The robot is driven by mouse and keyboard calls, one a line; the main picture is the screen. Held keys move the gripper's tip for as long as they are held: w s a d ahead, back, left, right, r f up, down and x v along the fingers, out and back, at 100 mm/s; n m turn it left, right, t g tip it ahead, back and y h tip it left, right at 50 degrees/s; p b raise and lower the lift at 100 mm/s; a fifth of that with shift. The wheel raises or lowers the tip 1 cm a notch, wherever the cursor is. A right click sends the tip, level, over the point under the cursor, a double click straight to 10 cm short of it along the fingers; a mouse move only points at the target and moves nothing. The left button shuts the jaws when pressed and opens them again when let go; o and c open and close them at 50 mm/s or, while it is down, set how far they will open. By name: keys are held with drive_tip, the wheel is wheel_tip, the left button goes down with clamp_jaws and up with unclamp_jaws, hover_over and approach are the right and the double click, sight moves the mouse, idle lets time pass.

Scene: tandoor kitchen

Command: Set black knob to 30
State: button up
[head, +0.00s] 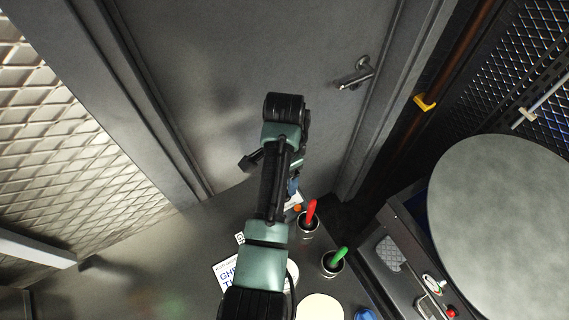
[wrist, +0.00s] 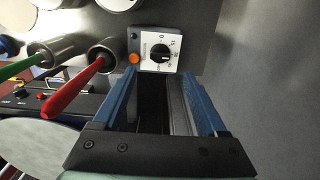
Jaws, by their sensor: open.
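The black knob (wrist: 160,53) sits at the centre of a white dial plate (wrist: 149,65) on a dark control box in the wrist view. A 0 shows at the top of the dial; the other marks are too small to read surely, and I cannot tell the exact setting. An orange button (wrist: 134,58) is just left of the dial. My gripper (wrist: 158,62) is open, its two blue fingers apart and pointing toward the dial. I see nothing between the fingers, and the gap to the knob is hard to judge. In the head view my arm hides the knob; the orange button (head: 297,208) shows beside it.
A red-handled tool (wrist: 75,92) and a green-handled tool (wrist: 20,67) stand in metal holders close to the left finger. A large round grey disc (head: 505,230) is at the right. A grey door (head: 230,70) with a handle (head: 355,73) stands behind.

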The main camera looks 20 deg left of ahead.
drive_tip(key=shift+r+b, duration=0.4)
drive_tip(key=shift+r, duration=2.25)
